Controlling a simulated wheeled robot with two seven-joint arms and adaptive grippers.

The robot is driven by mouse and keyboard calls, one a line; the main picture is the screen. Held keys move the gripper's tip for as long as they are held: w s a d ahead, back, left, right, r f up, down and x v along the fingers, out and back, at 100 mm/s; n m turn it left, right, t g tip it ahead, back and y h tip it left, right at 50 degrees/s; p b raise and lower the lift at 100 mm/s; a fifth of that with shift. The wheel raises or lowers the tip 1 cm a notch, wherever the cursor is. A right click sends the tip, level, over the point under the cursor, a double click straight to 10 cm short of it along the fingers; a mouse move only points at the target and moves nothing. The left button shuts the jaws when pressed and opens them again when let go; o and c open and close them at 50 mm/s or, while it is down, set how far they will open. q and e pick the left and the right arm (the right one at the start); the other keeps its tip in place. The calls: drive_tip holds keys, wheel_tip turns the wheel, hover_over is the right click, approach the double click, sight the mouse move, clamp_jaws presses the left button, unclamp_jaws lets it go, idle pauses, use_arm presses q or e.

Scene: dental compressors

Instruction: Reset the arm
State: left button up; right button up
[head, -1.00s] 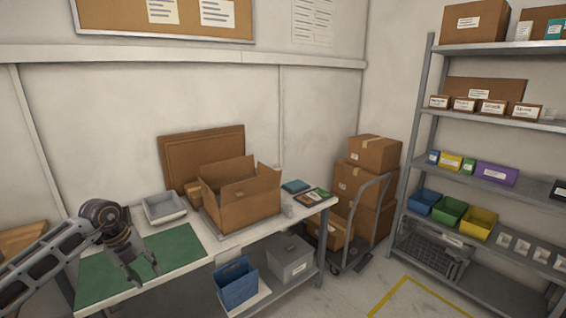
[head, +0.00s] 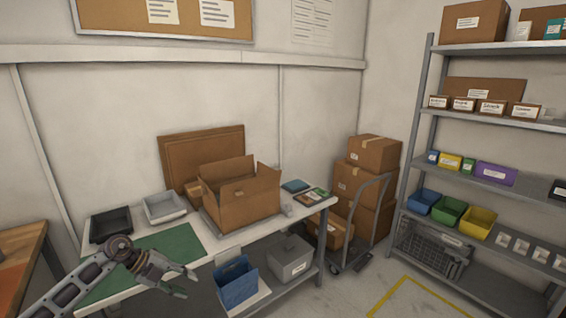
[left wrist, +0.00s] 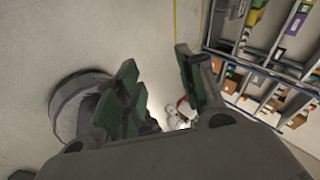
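My left gripper (head: 184,284) is at the front edge of the workbench in the head view, low and pointing to the right. Its fingers are spread with nothing between them. In the left wrist view the green-padded fingers (left wrist: 160,95) stand apart, with floor and distant shelving behind them. The arm comes in from the lower left, across the green mat (head: 165,250). My right gripper is in neither view.
The workbench holds a black tray (head: 110,225), a grey tray (head: 164,208) and an open cardboard box (head: 240,200). A blue bin (head: 236,282) and a grey box (head: 291,262) sit on its lower shelf. Boxes on a hand truck (head: 366,225) and a shelving rack (head: 425,150) stand right.

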use_arm(q)
drive_tip(key=w+d+f+n+t+h, duration=0.25)
drive_tip(key=f+n+t, duration=0.5)
drive_tip(key=f, duration=0.75)
drive_tip(key=s+a+f+n+t+y, duration=0.1)
drive_tip(key=s+a+f+n+y, duration=0.15)
drive_tip(key=f, duration=0.45)
drive_tip(key=s+a+f+n+y, duration=0.2)
drive_tip(key=s+f+n, duration=0.2)
drive_tip(key=f, duration=0.4)
drive_tip(key=s+a+f+n+t+y, duration=0.1)
drive_tip(key=s+a+f+n+y, duration=0.2)
drive_tip(key=f, duration=0.4)
drive_tip(key=s+f+n+g+y, duration=0.3)
drive_tip(key=s+f+n+g, duration=0.2)
drive_tip(key=s+f, duration=1.3)
drive_tip(key=s+d+f+n+g, duration=0.1)
drive_tip(key=s+d+f+g, duration=0.1)
drive_tip(key=s, duration=0.7)
drive_tip(key=s+d+f+n+g, duration=0.1)
drive_tip(key=s+f, duration=0.1)
drive_tip(key=s, duration=0.7)
drive_tip(key=s+d+f+n+g, duration=0.1)
drive_tip(key=s+d+f+g, duration=0.1)
drive_tip(key=s, duration=0.7)
drive_tip(key=shift+d+g+y, duration=0.3)
drive_tip(key=shift+d+g, duration=0.05)
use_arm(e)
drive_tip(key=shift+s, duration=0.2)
